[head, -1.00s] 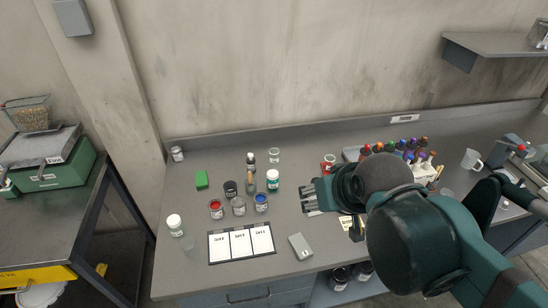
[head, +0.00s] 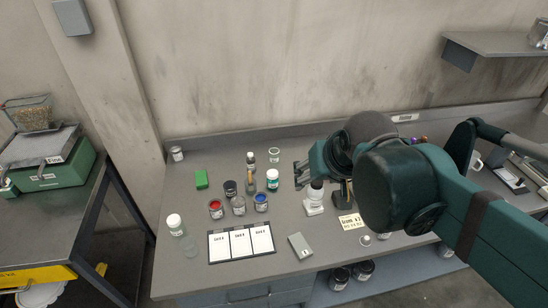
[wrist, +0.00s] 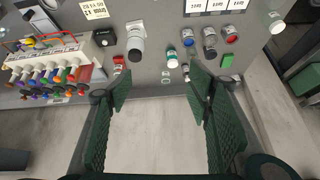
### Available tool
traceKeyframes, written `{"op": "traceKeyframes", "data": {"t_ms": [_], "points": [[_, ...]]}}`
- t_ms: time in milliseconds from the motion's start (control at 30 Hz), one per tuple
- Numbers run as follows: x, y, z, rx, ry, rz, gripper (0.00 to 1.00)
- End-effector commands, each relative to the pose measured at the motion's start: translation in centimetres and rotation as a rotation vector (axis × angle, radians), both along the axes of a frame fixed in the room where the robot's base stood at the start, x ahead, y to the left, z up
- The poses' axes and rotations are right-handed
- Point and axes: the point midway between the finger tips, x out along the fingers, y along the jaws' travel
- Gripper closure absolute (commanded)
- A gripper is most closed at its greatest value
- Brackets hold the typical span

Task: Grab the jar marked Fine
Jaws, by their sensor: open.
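Several small jars stand on the grey bench, and I cannot read "Fine" on any of them. In the head view there is a red jar (head: 216,209), a clear greyish jar (head: 239,205), a blue jar (head: 261,202), a dark-lidded jar (head: 231,188), a white-lidded jar with a teal label (head: 272,181) and another white-lidded jar (head: 175,224) at left. My gripper (head: 301,176) is open and empty, right of the teal-labelled jar and apart from it.
A dropper bottle (head: 250,160), a clear glass (head: 274,155) and a green block (head: 201,179) are nearby. Cards (head: 241,241) and a grey box (head: 300,246) lie in front.

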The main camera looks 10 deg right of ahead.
Motion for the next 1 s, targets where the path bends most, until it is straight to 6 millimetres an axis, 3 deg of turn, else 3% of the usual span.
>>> {"op": "traceKeyframes", "data": {"t_ms": [500, 1000], "points": [[8.2, 0.1, 2.0, 0.093, 0.089, -0.162, 0.49], [16.5, 0.2, 1.6, 0.169, 0.172, -0.326, 0.49]]}}
